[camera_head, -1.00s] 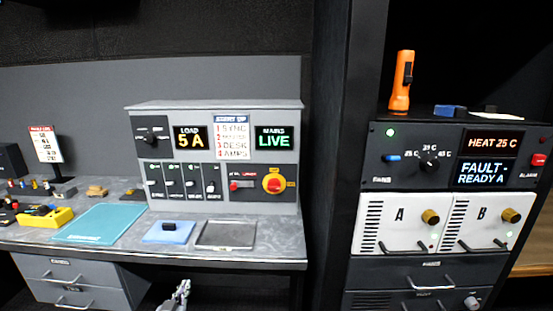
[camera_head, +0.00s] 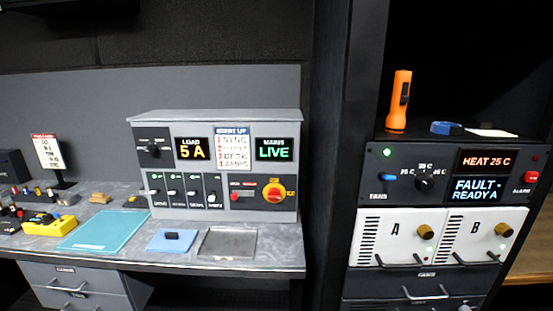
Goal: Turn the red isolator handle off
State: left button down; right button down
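The red isolator handle (camera_head: 274,191) sits on a round yellow plate at the lower right of the grey desk panel (camera_head: 213,123). The handle looks roughly level, but it is too small to be sure of its exact angle. A yellow tag stands at its right edge. The green "MAINS LIVE" display (camera_head: 274,149) is lit above it, and the "LOAD 5 A" display (camera_head: 192,149) is lit to the left. Neither of my grippers shows in the head view.
A teal mat (camera_head: 103,231), a blue pad (camera_head: 171,241) and a grey tray (camera_head: 228,243) lie on the desk before the panel. A dark post separates it from the right rack, topped by an orange flashlight (camera_head: 398,100).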

aim_at(274, 195)
jog(key=j+u, duration=0.2)
jog(key=j, duration=0.55)
jog(key=i+j+u, duration=0.2)
jog(key=j, duration=0.5)
jog(key=k, duration=0.05)
